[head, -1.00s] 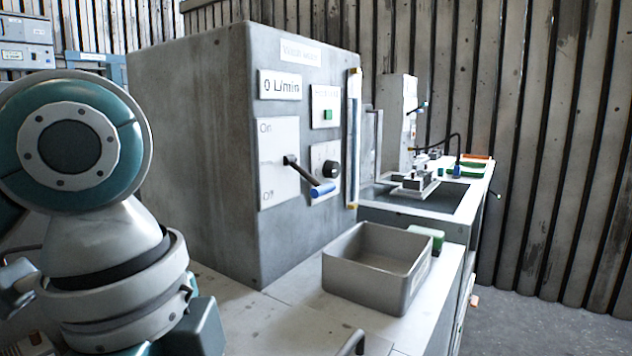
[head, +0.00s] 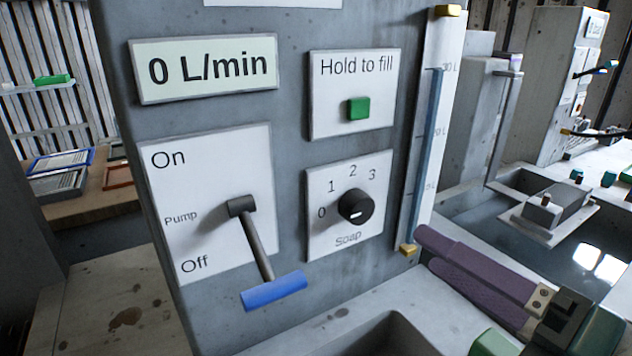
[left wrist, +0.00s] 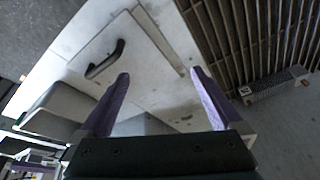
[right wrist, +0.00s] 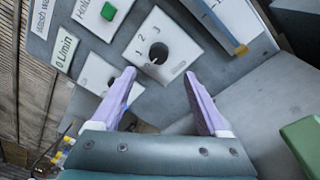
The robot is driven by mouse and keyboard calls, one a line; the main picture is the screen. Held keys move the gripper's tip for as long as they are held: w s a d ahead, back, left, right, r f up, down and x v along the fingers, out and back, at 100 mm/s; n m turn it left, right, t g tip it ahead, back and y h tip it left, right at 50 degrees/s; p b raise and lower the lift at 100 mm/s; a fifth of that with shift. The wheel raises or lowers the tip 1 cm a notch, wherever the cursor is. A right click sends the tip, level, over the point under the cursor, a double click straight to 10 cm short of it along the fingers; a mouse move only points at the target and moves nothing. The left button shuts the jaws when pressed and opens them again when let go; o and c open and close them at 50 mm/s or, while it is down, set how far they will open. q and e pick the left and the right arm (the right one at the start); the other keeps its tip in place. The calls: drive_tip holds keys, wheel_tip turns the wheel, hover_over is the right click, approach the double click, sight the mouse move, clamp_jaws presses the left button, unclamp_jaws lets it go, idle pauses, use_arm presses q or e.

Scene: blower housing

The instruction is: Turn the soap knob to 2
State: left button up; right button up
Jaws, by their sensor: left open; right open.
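The soap knob (head: 355,206) is a round black dial on a white plate marked 0, 1, 2, 3. Its small white mark sits low on its face; I cannot tell surely which number it points to, but it is not at 2. My right gripper (head: 425,254) has purple fingers and is open and empty, right of and below the knob in the head view. In the right wrist view the knob (right wrist: 158,53) lies just beyond the open fingertips (right wrist: 160,76), apart from them. My left gripper (left wrist: 159,76) is open and empty over a pale surface, outside the head view.
The pump lever (head: 258,250) with its blue grip juts out left of the knob. A green fill button (head: 358,109) is above it, and a level gauge (head: 425,130) stands to its right. A grey bin (head: 385,335) lies below the panel. The display (head: 205,68) reads 0 L/min.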

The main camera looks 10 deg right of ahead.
sight(363, 213)
drive_tip(key=x, duration=0.9)
drive_tip(key=shift+w+a, duration=0.1)
drive_tip(key=shift+a, duration=0.25)
clamp_jaws()
